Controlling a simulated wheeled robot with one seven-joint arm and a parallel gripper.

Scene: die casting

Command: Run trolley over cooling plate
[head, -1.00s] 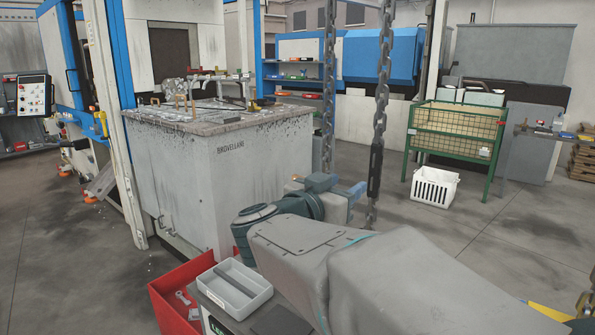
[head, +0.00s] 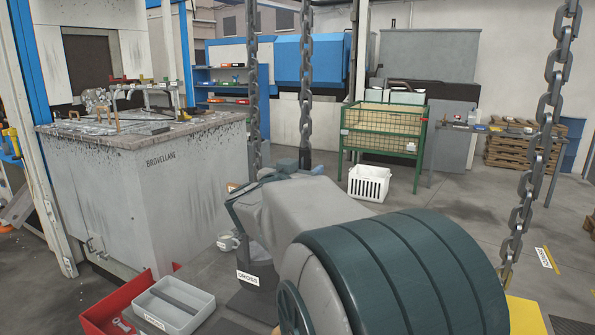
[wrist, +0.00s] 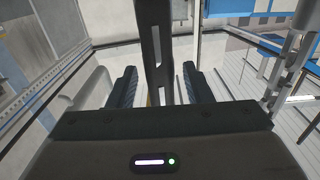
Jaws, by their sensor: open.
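The block marked BROVELLANI (head: 165,190) stands at the left with a speckled top plate (head: 215,122), which holds metal parts and clamps; I cannot tell whether this is the cooling plate. Hanging chains show in the head view: one at mid-picture (head: 306,60) with a dark length low on it, one left of it (head: 252,60), and one at the right (head: 540,150). No trolley can be made out. My gripper (wrist: 160,85) is open in the wrist view, with a dark upright bar (wrist: 154,40) between or beyond its fingers; contact is unclear.
A red bin (head: 105,318) and a grey tray (head: 173,308) lie at the lower left. A green mesh crate (head: 383,132), a white basket (head: 369,184) and wooden pallets (head: 508,152) stand behind. Open floor (head: 450,205) lies at the right.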

